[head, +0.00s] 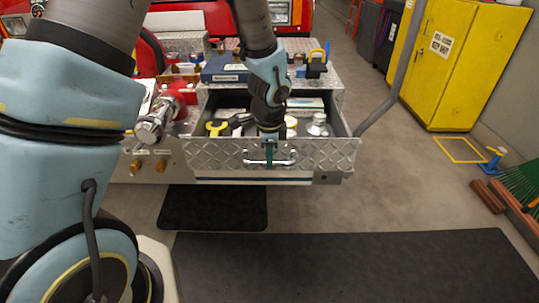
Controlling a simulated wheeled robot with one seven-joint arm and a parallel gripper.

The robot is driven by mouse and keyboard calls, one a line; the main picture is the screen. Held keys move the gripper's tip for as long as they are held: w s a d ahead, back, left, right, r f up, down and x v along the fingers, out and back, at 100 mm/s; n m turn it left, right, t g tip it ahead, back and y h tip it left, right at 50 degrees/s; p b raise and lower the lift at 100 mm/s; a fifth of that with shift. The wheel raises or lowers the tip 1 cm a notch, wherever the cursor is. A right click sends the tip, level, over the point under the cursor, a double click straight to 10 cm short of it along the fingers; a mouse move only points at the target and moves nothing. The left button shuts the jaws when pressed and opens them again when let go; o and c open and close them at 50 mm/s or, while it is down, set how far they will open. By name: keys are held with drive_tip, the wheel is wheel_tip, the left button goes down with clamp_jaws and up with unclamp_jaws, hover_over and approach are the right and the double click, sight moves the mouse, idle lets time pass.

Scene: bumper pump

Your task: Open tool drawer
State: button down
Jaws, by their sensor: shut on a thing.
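The tool drawer (220,154) has a diamond-plate metal front and is pulled out from the bumper of a red truck. Its inside shows, with a yellow tool (217,128), a silver round fitting (317,125) and other items in it. A silver bar handle (287,161) is on the drawer front. My gripper (269,157) points down over the front's top edge and is shut on the handle near its middle. The fingertips are small and partly hidden against the handle.
A blue case (225,68) lies on the bumper top behind the drawer. A silver coupling (150,130) juts out at left. Black mats (350,262) cover the floor in front. A yellow cabinet (455,60) stands at right.

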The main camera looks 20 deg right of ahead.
drive_tip(key=shift+s, duration=0.1)
drive_tip(key=c, duration=0.8)
unclamp_jaws()
drive_tip(key=shift+c, duration=0.2)
wheel_tip(320, 180, up, 11)
drive_tip(key=s, duration=0.2)
drive_tip(key=shift+a+f, duration=0.15)
drive_tip(key=shift+a, duration=0.3)
drive_tip(key=shift+w, duration=0.1)
